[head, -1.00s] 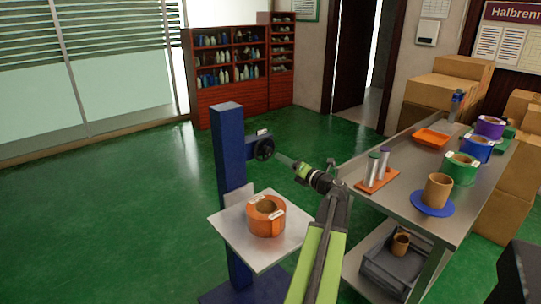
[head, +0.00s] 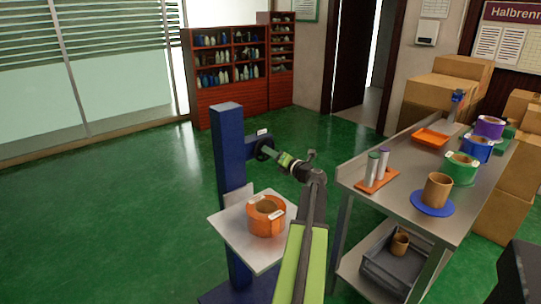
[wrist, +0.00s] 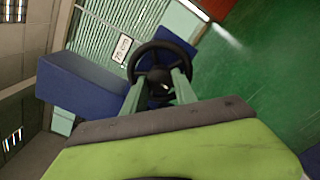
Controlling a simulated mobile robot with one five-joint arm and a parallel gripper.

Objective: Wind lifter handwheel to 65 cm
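The lifter is a blue column (head: 229,150) with a side arm that bears the black handwheel (head: 264,149). The lifter's grey platform (head: 238,244) carries an orange ring-shaped roll (head: 265,216). In the wrist view the handwheel (wrist: 188,52) faces me, and a white label (wrist: 122,48) beside it seems to read 75 cm, though it is small and tilted. My gripper (head: 274,154) is at the wheel's face. In the wrist view its two pale green fingers (wrist: 160,84) stand apart, with the wheel's hub between them. I cannot tell whether they touch it.
A steel table (head: 398,193) at the right holds an orange stand with two cylinders (head: 376,170), an orange tray (head: 430,138), coloured rolls and a brown roll on a blue disc (head: 432,203). A grey crate (head: 393,270) sits on its lower shelf. The floor left of the lifter is clear.

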